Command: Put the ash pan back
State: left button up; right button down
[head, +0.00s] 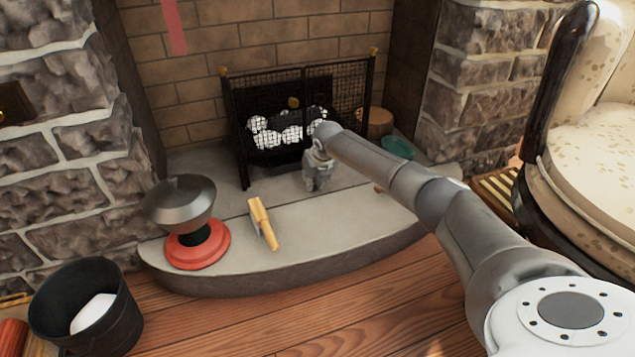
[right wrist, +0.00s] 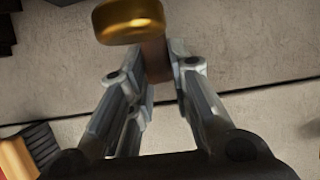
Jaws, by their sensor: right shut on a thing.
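My right gripper (head: 318,180) is low over the pale stone hearth, just in front of the fire grate. In the right wrist view its fingers (right wrist: 158,72) are shut on a brown piece with a rounded brass knob (right wrist: 130,20) at its end. I cannot tell whether this piece belongs to the ash pan. No ash pan can be made out clearly in the head view; my right arm and gripper cover part of the grate's front. My left gripper is not in view.
A mesh-fronted grate (head: 345,90) holds white lumps. On the hearth (head: 310,235) are a yellow-handled brush (head: 262,222), a metal bowl (head: 180,203) above a red base (head: 215,245), and a green dish (head: 397,147). A black bucket (head: 110,315) stands left; an armchair (head: 590,170) stands right.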

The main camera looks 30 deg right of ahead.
jog(key=c, duration=1.3)
grip_release()
jog(key=shift+a, duration=0.1)
jog(key=p+v, duration=0.8)
jog(key=v, duration=0.4)
jog(key=shift+p, duration=0.3)
